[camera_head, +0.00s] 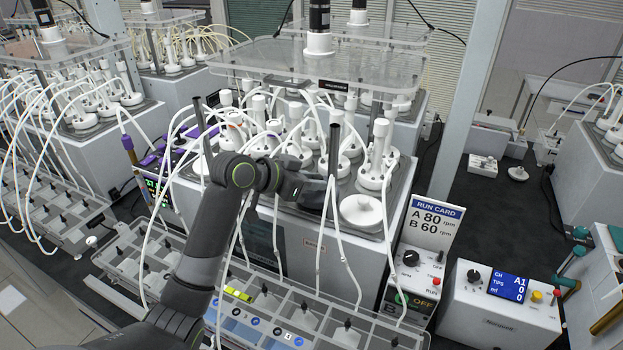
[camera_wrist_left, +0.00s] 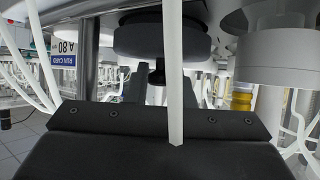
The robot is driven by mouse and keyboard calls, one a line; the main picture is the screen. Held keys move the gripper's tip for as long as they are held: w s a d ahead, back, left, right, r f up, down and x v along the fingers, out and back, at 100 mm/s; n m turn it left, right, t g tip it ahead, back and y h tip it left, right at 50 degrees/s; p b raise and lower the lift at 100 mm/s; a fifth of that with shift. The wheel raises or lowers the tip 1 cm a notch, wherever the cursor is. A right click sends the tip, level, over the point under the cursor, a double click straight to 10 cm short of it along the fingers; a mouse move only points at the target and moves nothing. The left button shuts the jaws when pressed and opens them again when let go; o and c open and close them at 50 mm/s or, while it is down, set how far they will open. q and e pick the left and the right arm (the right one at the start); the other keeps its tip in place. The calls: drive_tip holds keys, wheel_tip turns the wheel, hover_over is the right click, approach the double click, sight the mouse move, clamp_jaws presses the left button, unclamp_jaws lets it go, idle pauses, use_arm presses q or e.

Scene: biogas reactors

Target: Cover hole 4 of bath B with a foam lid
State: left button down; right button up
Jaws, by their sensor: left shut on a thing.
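My left gripper (camera_head: 318,190) is over the front part of the centre bath (camera_head: 330,248). In the left wrist view, its fingers (camera_wrist_left: 165,82) are shut on the narrow stem of a dark round piece (camera_wrist_left: 160,38), which looks like a foam lid. In the head view this piece blends with the dark gripper, so its gap above the bath top is unclear. A white round disc (camera_head: 361,211) with a small knob lies on the bath top, just right of the gripper. Hole numbers are unreadable, and the surface under the gripper is hidden. My right gripper is out of view.
White-capped reactors (camera_head: 374,172) crowd behind and beside the gripper. Thin white tubes hang near it, one crossing the wrist view (camera_wrist_left: 175,70). A run card (camera_head: 434,222) stands at right. A clear rack (camera_head: 300,318) is in front; a clear plate (camera_head: 330,65) hangs above.

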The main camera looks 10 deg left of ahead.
use_arm(q)
drive_tip(key=shift+f, duration=0.2)
drive_tip(key=c, duration=1.2)
unclamp_jaws()
drive_tip(key=shift+o, duration=0.2)
drive_tip(key=b+v, duration=0.4)
drive_tip(key=v, duration=1.3)
drive_tip(key=shift+s+r, duration=0.1)
